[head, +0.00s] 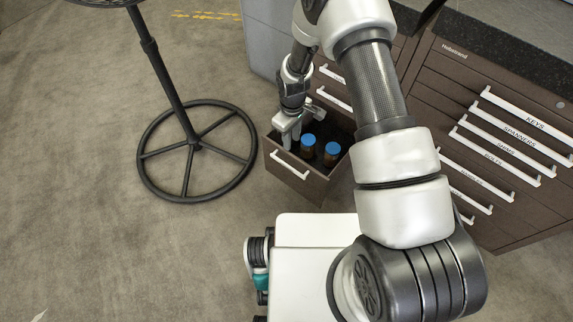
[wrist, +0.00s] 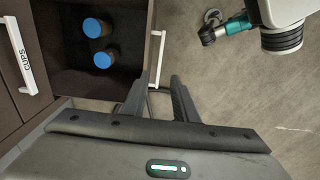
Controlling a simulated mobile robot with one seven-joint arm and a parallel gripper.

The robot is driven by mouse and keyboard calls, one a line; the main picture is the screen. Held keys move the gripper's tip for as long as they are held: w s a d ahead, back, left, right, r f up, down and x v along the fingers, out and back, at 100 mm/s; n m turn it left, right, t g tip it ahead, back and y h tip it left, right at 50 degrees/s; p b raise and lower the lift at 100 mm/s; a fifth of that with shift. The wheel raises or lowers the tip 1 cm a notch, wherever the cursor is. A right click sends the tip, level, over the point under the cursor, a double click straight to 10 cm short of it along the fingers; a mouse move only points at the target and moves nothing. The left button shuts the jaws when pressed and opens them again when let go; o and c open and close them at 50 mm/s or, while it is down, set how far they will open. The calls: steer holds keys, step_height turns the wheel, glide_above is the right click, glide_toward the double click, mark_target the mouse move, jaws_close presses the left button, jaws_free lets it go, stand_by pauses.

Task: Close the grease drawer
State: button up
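An open brown drawer (head: 318,184) with a white bar handle (head: 289,165) sticks out low from the cabinet in the head view. Its label cannot be read, so I cannot confirm it is the grease drawer. Two blue-capped brown bottles (head: 320,150) stand inside. The wrist view shows the drawer's dark inside (wrist: 85,82), the bottles (wrist: 99,41) and the handle (wrist: 157,58). My gripper (head: 291,138) points down at the drawer's left front corner. In the wrist view its fingers (wrist: 160,78) are apart with the handle's near end between them; contact cannot be told.
A drawer marked CUPS (wrist: 24,58) is at the left of the wrist view. A brown cabinet (head: 500,150) with several labelled, shut drawers stands right. A round-based stand (head: 190,145) is on the floor at left.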

mark_target(291, 168)
step_height(291, 168, down, 17)
steer(key=b, duration=0.3)
steer(key=shift+s+f, duration=0.1)
steer(key=shift+f, duration=0.05)
steer(key=shift+c, duration=0.6)
jaws_close()
stand_by(0.8)
